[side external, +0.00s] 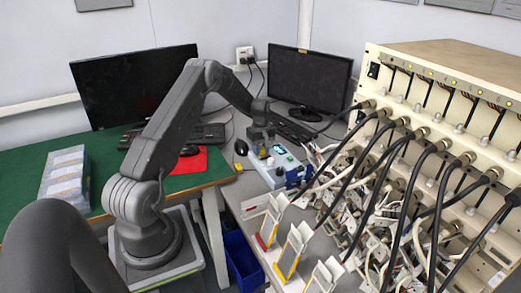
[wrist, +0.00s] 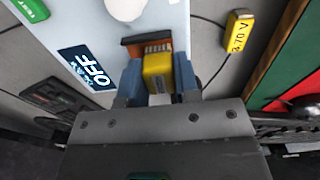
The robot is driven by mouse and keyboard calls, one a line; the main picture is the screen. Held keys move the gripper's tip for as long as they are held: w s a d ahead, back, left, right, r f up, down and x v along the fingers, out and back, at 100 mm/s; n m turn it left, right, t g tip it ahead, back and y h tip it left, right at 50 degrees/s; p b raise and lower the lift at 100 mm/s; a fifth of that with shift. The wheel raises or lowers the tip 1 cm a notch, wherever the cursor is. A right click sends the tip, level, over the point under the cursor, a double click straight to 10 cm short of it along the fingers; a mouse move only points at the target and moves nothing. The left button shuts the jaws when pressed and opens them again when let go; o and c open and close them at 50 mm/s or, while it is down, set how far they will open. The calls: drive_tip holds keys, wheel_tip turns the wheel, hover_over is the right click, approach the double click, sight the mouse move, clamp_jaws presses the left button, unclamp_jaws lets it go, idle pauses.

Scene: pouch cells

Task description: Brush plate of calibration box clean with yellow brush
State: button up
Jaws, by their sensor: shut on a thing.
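My gripper (wrist: 158,78) is shut on the yellow brush (wrist: 157,74), held between its two blue fingers. The brush's pale bristle end points at an orange-brown edged dark part (wrist: 133,49) on the calibration box; I cannot tell whether they touch. The light-blue calibration box (wrist: 105,35) shows a dark panel reading OFF (wrist: 88,72) and a green TEST button (wrist: 30,8). In the side view, my gripper (side external: 262,146) is low over the far left part of the calibration box (side external: 278,172). The brush cannot be made out there.
A yellow 3.70 V meter (wrist: 238,32) with a black cable lies right of the box. White cell holders (side external: 295,247) stand in front. Thick black cables run from the cream rack (side external: 420,75) close to the box's right side.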

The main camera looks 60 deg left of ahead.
drive_tip(key=shift+w+d+f, duration=0.1)
drive_tip(key=shift+w+f, duration=0.05)
drive_tip(key=shift+w, duration=0.95)
drive_tip(key=shift+s, duration=0.1)
drive_tip(key=shift+s, duration=1.4)
drive_tip(key=shift+w, duration=0.1)
drive_tip(key=shift+w+r, duration=0.2)
drive_tip(key=shift+w, duration=1.2)
drive_tip(key=shift+s+f, duration=0.1)
drive_tip(key=shift+s, duration=1.35)
drive_tip(key=shift+r, duration=3)
